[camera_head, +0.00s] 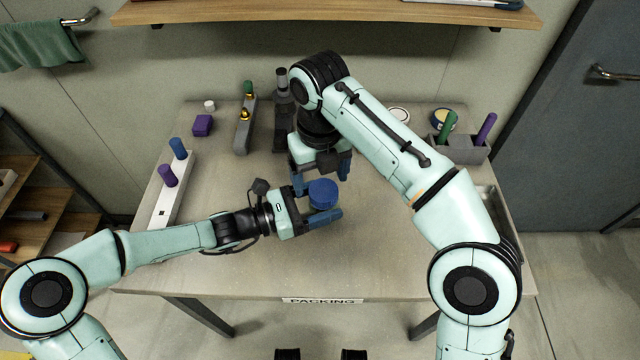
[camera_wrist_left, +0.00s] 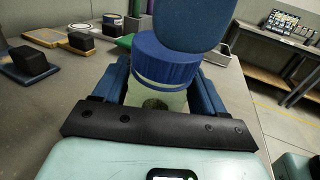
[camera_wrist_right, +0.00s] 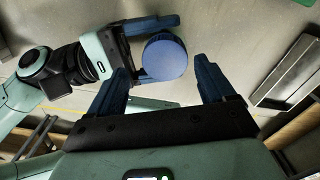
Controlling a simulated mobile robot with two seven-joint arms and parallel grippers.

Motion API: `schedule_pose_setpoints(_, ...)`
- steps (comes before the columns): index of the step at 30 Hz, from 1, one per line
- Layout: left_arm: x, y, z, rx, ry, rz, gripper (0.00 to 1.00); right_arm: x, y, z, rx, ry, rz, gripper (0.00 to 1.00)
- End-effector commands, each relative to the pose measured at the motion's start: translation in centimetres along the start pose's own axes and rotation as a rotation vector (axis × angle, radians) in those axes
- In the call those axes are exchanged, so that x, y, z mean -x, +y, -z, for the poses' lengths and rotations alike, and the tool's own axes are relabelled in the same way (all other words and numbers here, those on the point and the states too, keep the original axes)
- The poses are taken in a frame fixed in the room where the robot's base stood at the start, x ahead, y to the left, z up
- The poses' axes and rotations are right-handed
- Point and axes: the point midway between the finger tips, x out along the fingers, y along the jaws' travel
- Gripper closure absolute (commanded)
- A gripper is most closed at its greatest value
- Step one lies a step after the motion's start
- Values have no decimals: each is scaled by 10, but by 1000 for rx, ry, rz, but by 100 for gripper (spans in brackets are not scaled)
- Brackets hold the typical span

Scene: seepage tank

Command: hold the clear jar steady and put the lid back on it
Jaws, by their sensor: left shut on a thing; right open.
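The clear jar (camera_wrist_left: 160,99) stands between my left gripper's blue fingers, and its translucent wall shows in the left wrist view. My left gripper (camera_head: 322,203) is shut on it near the table's middle. The blue lid (camera_head: 322,189) sits on top of the jar and looks about level; whether it is fully seated I cannot tell. It also shows from above in the right wrist view (camera_wrist_right: 165,60). My right gripper (camera_head: 322,178) is open and empty over the jar's far side, one finger covering part of the lid in the left wrist view (camera_wrist_left: 190,22).
A white rack (camera_head: 170,200) with blue and purple pegs stands left. A purple block (camera_head: 203,125), a grey stand (camera_head: 243,136) and a dark device (camera_head: 283,120) stand behind. A grey holder (camera_head: 470,151) is back right. The front of the table (camera_head: 370,268) is clear.

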Motion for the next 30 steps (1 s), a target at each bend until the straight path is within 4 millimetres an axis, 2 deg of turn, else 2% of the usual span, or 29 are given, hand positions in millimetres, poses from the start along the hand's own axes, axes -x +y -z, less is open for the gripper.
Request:
schedule_pose_setpoints(3,0,0,0,0,-1,0,100,-21,-1,0,-1,3,2,18)
schedule_pose_setpoints(9,0,0,0,0,-1,0,100,-44,0,0,0,1,1,18)
schedule_pose_setpoints(14,0,0,0,0,-1,0,100,-51,0,0,-1,0,0,18)
schedule_pose_setpoints(21,0,0,0,0,-1,0,100,-52,0,0,-1,-1,0,18)
schedule_pose_setpoints(22,0,0,0,0,-1,0,100,-52,0,0,-1,-1,0,21)
schedule_pose_setpoints(24,0,0,0,0,-1,0,100,-52,0,0,-1,-1,0,44)
schedule_pose_setpoints(27,0,0,-1,-1,-1,1,100,-52,2,0,2,0,-3,72)
schedule_pose_setpoints(30,-1,-1,-1,-1,-2,2,100,-51,3,0,5,0,-6,72)
